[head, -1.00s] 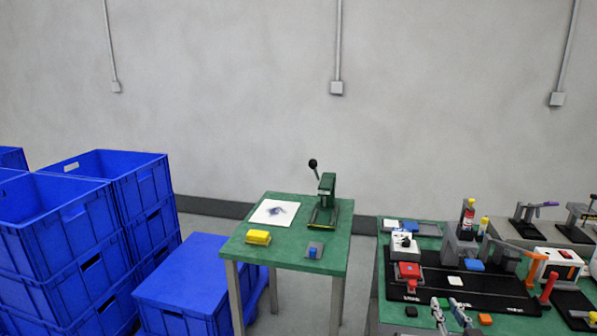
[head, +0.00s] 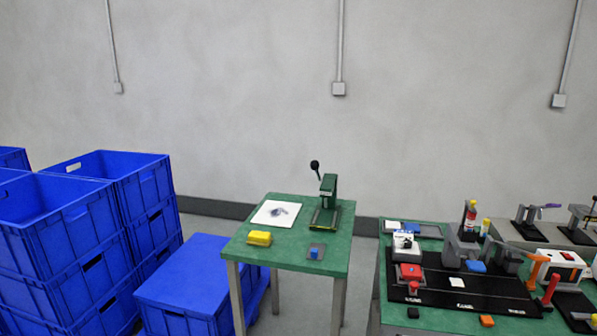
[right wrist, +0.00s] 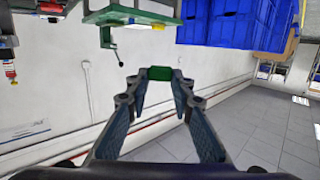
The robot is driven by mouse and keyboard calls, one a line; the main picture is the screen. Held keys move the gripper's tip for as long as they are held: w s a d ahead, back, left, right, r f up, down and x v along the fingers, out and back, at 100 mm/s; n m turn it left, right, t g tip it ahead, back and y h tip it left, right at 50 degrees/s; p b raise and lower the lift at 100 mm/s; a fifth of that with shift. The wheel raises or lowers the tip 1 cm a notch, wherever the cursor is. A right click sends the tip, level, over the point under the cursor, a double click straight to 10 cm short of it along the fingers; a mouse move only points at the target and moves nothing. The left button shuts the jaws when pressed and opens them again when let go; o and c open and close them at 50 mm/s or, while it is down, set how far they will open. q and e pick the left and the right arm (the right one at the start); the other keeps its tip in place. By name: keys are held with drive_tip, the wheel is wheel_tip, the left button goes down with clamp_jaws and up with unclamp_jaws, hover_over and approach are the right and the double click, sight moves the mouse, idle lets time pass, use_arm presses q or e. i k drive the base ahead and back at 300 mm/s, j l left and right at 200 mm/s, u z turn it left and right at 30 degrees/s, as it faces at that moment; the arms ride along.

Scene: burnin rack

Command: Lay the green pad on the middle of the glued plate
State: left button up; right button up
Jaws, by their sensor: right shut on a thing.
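The green pad (right wrist: 160,73) is between the fingertips of my right gripper (right wrist: 158,78), which is shut on it in the right wrist view. Most of the pad shows as a small green block, clear of any surface. A white plate with a dark smear (head: 276,213), likely the glued plate, lies on the small green table (head: 300,262) in the head view. The plate is apart from the pad. My right gripper does not show in the head view. My left gripper is in neither current view.
A green lever press (head: 327,200) stands right of the plate. A yellow block (head: 259,238) and a blue-topped piece (head: 316,251) sit in front. Blue crates (head: 60,260) stand at left. A crowded workbench (head: 430,318) is at right, across a gap.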

sight(412, 270)
drive_tip(key=i+l+z, duration=0.3)
drive_tip(key=l, duration=0.4)
drive_tip(key=i+l+z, duration=0.25)
drive_tip(key=l, duration=0.4)
drive_tip(key=i+l+z, duration=0.3)
drive_tip(key=l, duration=0.3)
drive_tip(key=i+l+z, duration=0.25)
drive_tip(key=i+l, duration=0.25)
